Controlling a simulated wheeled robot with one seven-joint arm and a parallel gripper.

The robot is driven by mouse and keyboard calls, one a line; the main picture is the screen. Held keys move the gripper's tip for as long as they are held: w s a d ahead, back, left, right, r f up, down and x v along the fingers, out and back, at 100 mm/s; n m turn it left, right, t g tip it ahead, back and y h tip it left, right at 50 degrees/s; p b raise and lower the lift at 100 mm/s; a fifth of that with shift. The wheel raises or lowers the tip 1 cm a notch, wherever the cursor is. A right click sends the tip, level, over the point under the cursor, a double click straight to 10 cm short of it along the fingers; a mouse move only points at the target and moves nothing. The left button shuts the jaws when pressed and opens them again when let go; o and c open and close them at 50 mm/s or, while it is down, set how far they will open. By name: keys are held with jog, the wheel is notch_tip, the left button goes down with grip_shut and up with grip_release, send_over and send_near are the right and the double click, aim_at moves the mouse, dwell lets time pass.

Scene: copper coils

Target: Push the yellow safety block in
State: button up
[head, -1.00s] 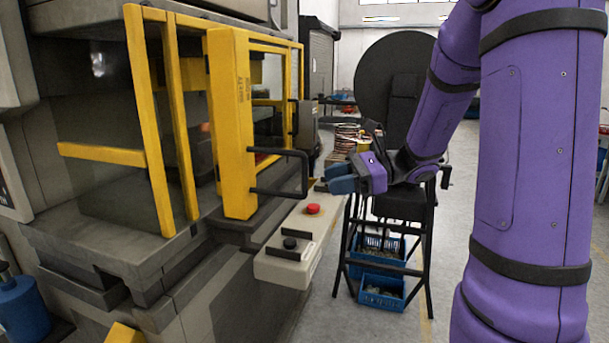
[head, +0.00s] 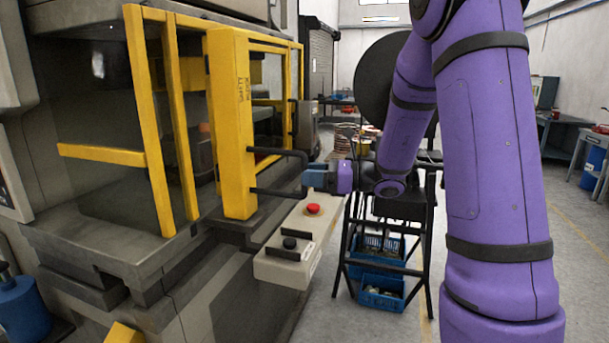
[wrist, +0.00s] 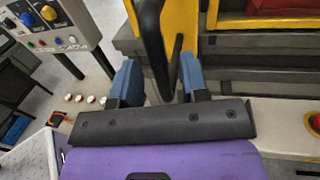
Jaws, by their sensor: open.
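The yellow safety block (head: 233,125) is an upright yellow post with lettering, on the front of the machine's yellow guard frame in the head view. A black U-shaped handle (head: 283,153) sticks out from it to the right. My gripper (head: 311,179), with blue fingers, is at the handle's outer end. In the wrist view the gripper (wrist: 160,80) is open, with one blue finger on each side of the black handle bar (wrist: 151,40). The bar runs between the fingers; I cannot tell whether either touches it. Yellow surface (wrist: 183,40) shows behind the bar.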

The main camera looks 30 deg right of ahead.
jog(key=shift+x, duration=0.95)
grip_shut()
jog(key=shift+w+a, duration=0.2)
jog(key=w+x, duration=0.1)
jog(key=x, duration=0.5)
jog(key=w+d+x, duration=0.1)
jog(key=x, duration=0.6)
jog(key=w+d+x, duration=0.1)
jog(key=x, duration=0.6)
jog(key=shift+w+d, duration=0.2)
jog(key=shift+w+a, duration=0.4)
jog(key=shift+a, duration=0.05)
